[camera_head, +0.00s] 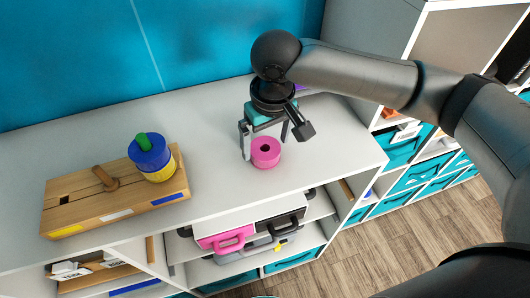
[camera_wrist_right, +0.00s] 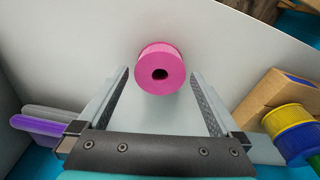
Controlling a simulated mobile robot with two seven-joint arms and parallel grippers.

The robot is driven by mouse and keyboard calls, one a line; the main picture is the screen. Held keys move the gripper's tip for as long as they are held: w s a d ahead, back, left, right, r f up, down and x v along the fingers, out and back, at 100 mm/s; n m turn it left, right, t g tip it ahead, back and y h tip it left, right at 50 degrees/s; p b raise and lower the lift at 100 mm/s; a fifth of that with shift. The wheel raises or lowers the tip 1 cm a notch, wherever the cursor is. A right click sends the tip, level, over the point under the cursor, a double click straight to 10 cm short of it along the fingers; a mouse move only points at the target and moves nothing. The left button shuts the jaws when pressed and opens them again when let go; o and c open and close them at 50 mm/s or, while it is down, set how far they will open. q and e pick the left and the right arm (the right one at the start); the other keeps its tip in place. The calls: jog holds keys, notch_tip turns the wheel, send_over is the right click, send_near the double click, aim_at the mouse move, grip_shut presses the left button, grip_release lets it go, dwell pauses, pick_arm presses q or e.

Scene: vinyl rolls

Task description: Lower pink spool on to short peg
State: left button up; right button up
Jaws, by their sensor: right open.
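The pink spool (camera_head: 265,153) stands upright on the white counter, its dark hole facing up. My right gripper (camera_head: 268,142) is over and just behind it, with its fingers apart. In the right wrist view the pink spool (camera_wrist_right: 160,70) lies between and slightly beyond the tips of my right gripper (camera_wrist_right: 162,78), with a gap on each side. The short peg (camera_head: 106,180) is a brown wooden peg on the wooden base (camera_head: 75,205) at the left. A blue spool (camera_head: 150,150) sits above a yellow spool (camera_head: 160,168) around a green-topped peg (camera_head: 143,142). My left gripper is not in view.
The white counter (camera_head: 215,190) is clear between the wooden base and the pink spool. A teal wall (camera_head: 100,50) rises behind. Purple and grey items (camera_wrist_right: 40,125) show at the left of the wrist view. Shelves with cases and bins are below.

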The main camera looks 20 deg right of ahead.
notch_tip(320, 180, down, 2)
jog(key=shift+w+f, duration=0.15)
jog(key=shift+f, duration=0.1)
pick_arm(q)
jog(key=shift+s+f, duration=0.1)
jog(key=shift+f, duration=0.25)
pick_arm(e)
jog(key=shift+c, duration=1.4)
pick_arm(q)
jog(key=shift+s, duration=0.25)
pick_arm(e)
jog(key=c, duration=0.9)
jog(key=shift+r, duration=0.15)
pick_arm(q)
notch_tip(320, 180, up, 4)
jog(key=p, duration=0.4)
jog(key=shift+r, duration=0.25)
pick_arm(e)
notch_tip(320, 180, up, 20)
jog(key=shift+f, duration=0.1)
